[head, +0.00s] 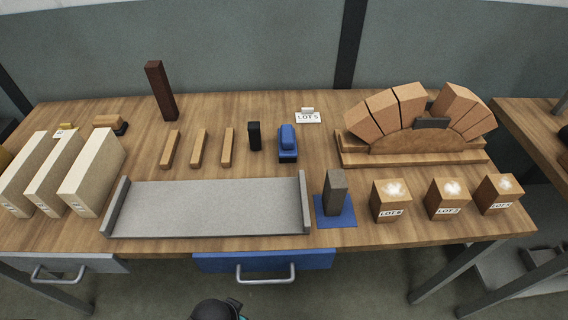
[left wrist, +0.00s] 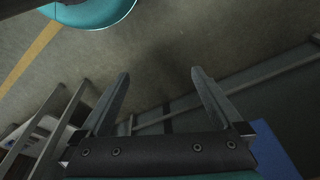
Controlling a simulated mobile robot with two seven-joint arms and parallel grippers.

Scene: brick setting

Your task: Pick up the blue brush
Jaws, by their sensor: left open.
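The blue brush (head: 288,142) lies on the wooden table (head: 270,172) in the head view, with a blue top and a dark lower part. It sits right of a small black block (head: 254,136) and in front of a white label card (head: 308,117). My left gripper (left wrist: 160,74) shows in the left wrist view, open and empty, with the floor behind its fingers. The brush is not in the left wrist view. My right gripper is in neither view.
A grey tray (head: 210,232) with raised ends lies at the front. A grey block (head: 336,190) stands on a blue mat (head: 346,219). A brick arch (head: 410,110), labelled blocks, cream slabs, wooden strips and a tall brown block (head: 160,90) stand around. Blue drawer (head: 264,262) below.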

